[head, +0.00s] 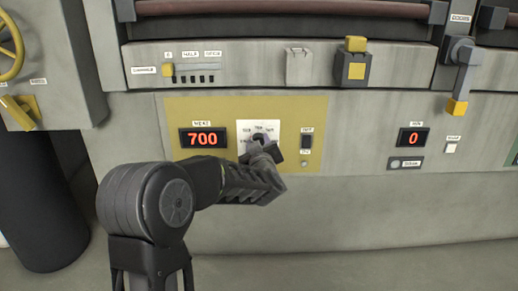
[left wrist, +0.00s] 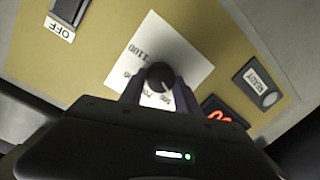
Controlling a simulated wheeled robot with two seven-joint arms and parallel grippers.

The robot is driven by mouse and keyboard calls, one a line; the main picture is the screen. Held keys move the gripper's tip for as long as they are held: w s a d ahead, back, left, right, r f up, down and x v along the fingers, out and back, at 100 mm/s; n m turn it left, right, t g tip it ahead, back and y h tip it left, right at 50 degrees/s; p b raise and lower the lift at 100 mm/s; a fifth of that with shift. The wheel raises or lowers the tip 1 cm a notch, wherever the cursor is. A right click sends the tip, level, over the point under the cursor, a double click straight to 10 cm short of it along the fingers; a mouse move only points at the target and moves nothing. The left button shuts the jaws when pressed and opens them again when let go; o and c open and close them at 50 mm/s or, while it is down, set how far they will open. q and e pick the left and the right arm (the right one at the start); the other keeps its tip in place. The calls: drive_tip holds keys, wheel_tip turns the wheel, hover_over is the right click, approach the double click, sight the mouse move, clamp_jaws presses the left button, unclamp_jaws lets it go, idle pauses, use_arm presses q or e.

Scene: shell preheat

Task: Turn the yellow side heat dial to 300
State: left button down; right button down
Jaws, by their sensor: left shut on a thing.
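The heat dial (head: 259,137) sits on a white scale plate in the yellow panel (head: 222,106). The red heat display (head: 204,138) beside it reads 700. My left gripper (head: 264,151) reaches the dial from below and hides part of it. In the left wrist view, the dark round dial (left wrist: 160,75) stands between the two fingers of my left gripper (left wrist: 159,88), which is shut on it. The scale plate (left wrist: 150,48) shows printed numbers, partly covered by the fingers. My right gripper is not in view.
A switch (head: 306,142) is right of the dial on the yellow panel. A second display (head: 413,137) reads 0 further right. A lever with a yellow end (head: 457,106) hangs at right. A yellow-topped latch (head: 356,70) is above. The floor strip in front is clear.

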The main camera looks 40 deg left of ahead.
use_arm(q)
drive_tip(key=shift+s+a+n+h+b, duration=0.1)
drive_tip(key=shift+n+h+b, duration=0.1)
drive_tip(key=shift+n+b, duration=1.1)
drive_tip(key=shift+a+n+h+b, duration=0.1)
drive_tip(key=shift+n+h+b, duration=0.1)
drive_tip(key=shift+n+b, duration=1.05)
drive_tip(key=shift+n, duration=0.45)
drive_tip(key=shift+p, duration=0.3)
drive_tip(key=c, duration=0.9)
unclamp_jaws()
drive_tip(key=shift+t, duration=0.3)
drive_tip(key=shift+d, duration=0.1)
